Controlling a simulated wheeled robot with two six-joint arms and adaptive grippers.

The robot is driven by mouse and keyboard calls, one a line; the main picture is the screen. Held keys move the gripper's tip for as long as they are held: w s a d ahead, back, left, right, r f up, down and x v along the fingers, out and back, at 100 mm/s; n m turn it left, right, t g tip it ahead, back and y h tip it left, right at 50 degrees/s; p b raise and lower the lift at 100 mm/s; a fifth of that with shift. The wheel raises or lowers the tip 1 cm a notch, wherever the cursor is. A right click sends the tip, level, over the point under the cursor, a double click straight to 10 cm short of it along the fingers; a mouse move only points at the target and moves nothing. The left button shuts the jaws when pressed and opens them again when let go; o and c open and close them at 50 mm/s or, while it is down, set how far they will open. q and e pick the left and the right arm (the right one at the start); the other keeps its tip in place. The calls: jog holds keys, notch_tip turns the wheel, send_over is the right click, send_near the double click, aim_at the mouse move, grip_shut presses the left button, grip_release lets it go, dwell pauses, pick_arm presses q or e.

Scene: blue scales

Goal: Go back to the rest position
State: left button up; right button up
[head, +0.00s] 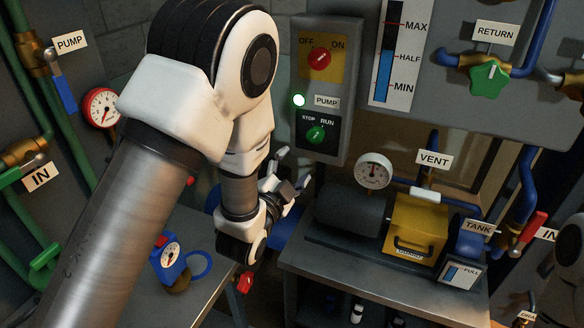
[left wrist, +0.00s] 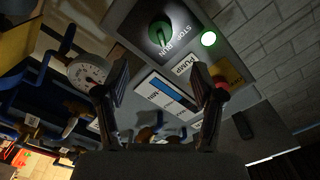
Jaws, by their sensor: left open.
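My left gripper (head: 290,170) is open and empty in the head view, in front of the wall below the pump control box (head: 345,75). Its two fingers stand apart in the left wrist view (left wrist: 160,85), with nothing between them. The box carries a red OFF/ON knob (head: 319,58), a lit green lamp (head: 299,100) and a green STOP/RUN knob (head: 316,133). The green knob (left wrist: 160,32) and lamp (left wrist: 208,39) also show upside down in the left wrist view, beyond the fingers. My left arm covers much of the head view's left half. My right gripper is not visible.
A grey bench with a yellow box (head: 414,228), a blue tank (head: 470,240) and a round gauge (head: 372,171) stands right of my left gripper. A blue gauge device (head: 170,258) lies on the left bench. Pipes and valves line both sides, including a green RETURN valve (head: 488,79).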

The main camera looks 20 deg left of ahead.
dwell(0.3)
pick_arm(q)
jog(key=s+a+f+n+g, duration=0.1)
jog(key=s+f+n+g, duration=0.35)
jog(key=f, duration=0.75)
jog(key=s+a+f+n+g, duration=0.2)
jog(key=s+f+g, duration=0.4)
jog(key=f, duration=0.7)
jog(key=s+f+n+g, duration=0.2)
jog(key=s+f+g, duration=0.2)
jog(key=s, duration=0.7)
jog(key=s+f+n+g, duration=0.2)
jog(key=s+f, duration=0.4)
jog(key=s, duration=0.5)
jog(key=shift+s+a+f+g, duration=0.25)
jog(key=shift+a+f+g, duration=0.15)
jog(key=shift+g, duration=0.45)
